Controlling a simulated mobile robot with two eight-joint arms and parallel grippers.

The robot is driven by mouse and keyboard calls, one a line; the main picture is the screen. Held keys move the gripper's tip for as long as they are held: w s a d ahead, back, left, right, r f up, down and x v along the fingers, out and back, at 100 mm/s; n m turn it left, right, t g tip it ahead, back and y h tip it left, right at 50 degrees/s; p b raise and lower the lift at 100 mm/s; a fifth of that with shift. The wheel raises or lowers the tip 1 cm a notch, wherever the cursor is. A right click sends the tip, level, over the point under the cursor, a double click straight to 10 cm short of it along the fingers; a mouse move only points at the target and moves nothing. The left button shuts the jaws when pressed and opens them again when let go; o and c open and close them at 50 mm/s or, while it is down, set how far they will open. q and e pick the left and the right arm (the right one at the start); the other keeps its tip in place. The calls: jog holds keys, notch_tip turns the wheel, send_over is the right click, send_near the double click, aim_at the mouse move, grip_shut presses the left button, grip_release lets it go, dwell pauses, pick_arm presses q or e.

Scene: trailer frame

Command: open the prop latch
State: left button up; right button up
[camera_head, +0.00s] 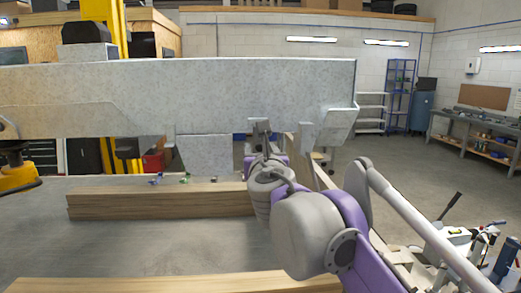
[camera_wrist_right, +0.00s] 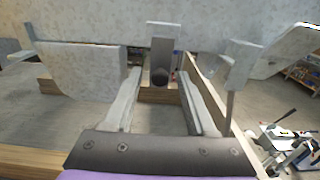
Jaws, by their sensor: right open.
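The prop latch appears as a dark grey upright plate with a round dark knob (camera_wrist_right: 160,76) in the right wrist view. It hangs below the pale speckled metal beam (camera_head: 200,95). In the head view, a small grey upright piece (camera_head: 261,128) at the beam's lower edge looks like the same latch. My right gripper (camera_wrist_right: 160,92) is open, with one finger on each side of the knob in the picture. Contact cannot be told. In the head view my right gripper (camera_head: 266,158) is partly hidden by its own wrist. My left gripper is not in view.
A slanted upright post (camera_head: 306,145) stands close to the right of the gripper. A metal plate (camera_head: 203,153) hangs from the beam at left. Timber beams (camera_head: 150,203) lie below.

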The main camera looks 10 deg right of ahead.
grip_shut()
dwell(1.3)
